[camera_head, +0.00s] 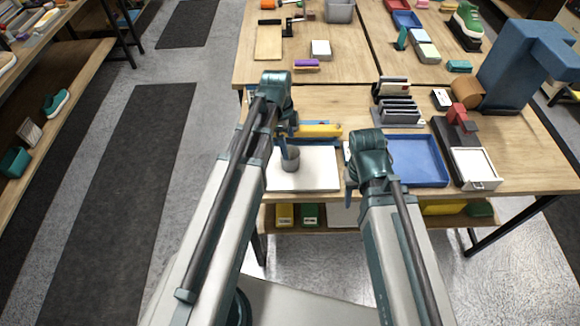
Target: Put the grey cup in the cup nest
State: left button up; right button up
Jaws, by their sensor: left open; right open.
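The grey cup (291,163) stands upright on a white board (318,180) at the near left part of the table. My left gripper (285,150) points down right by the cup's rim and is open; whether it touches the cup I cannot tell. My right gripper (349,188) is open and empty, low beside the right edge of the white board. I cannot pick out the cup nest with certainty; my arms hide part of the table.
A blue tray (418,162) lies right of my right gripper. A yellow object (318,130) lies behind the white board. A grey slotted rack (399,113) stands behind the tray. A white box (474,166) and a large blue form (525,70) stand at the right.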

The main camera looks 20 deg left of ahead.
aim_at(290, 154)
pick_arm(q)
jog(key=shift+f, duration=0.3)
jog(key=f+b, duration=0.5)
jog(key=shift+s+d+f, duration=0.1)
jog(key=shift+s+d, duration=0.1)
jog(key=shift+d, duration=0.2)
